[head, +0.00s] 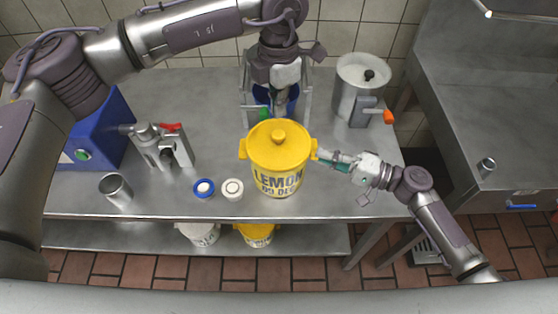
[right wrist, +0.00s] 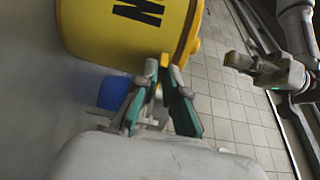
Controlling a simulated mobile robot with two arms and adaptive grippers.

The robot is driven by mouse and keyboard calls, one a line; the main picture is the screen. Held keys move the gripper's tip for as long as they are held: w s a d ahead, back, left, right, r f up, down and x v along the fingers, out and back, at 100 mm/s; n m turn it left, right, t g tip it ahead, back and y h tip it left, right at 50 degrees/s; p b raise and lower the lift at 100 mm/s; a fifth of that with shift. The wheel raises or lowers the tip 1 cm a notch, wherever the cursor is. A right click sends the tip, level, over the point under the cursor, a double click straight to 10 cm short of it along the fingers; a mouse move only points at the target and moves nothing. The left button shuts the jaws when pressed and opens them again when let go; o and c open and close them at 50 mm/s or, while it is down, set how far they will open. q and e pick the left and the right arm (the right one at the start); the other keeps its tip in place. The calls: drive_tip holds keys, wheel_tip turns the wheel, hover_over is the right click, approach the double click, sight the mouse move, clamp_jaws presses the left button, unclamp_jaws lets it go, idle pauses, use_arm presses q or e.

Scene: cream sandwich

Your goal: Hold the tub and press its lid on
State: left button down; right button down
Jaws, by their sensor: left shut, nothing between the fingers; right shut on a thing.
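The yellow tub (head: 276,180), marked LEMON and a date, stands upright on the steel table. Its yellow lid (head: 262,147), with a round knob, lies on top; I cannot tell whether it is fully seated. My right gripper (head: 322,156) comes from the right and is shut on the tub's right side ear. In the right wrist view its fingers (right wrist: 165,72) close on a small yellow tab beside the tub wall (right wrist: 115,35). My left gripper (head: 279,103) is shut and empty, pointing down behind the lid, apart from it. It also shows in the right wrist view (right wrist: 240,62).
Behind the tub stands a metal frame (head: 246,92) with a blue container inside. A steel pot (head: 347,98) with an orange-tipped handle is at back right. Two small round pieces, blue-white (head: 204,188) and white (head: 232,189), lie at front left. A metal cup (head: 116,190) stands further left.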

use_arm(q)
drive_tip(key=shift+r, duration=0.3)
use_arm(e)
drive_tip(key=shift+f, duration=0.1)
drive_tip(key=c, duration=1.2)
unclamp_jaws()
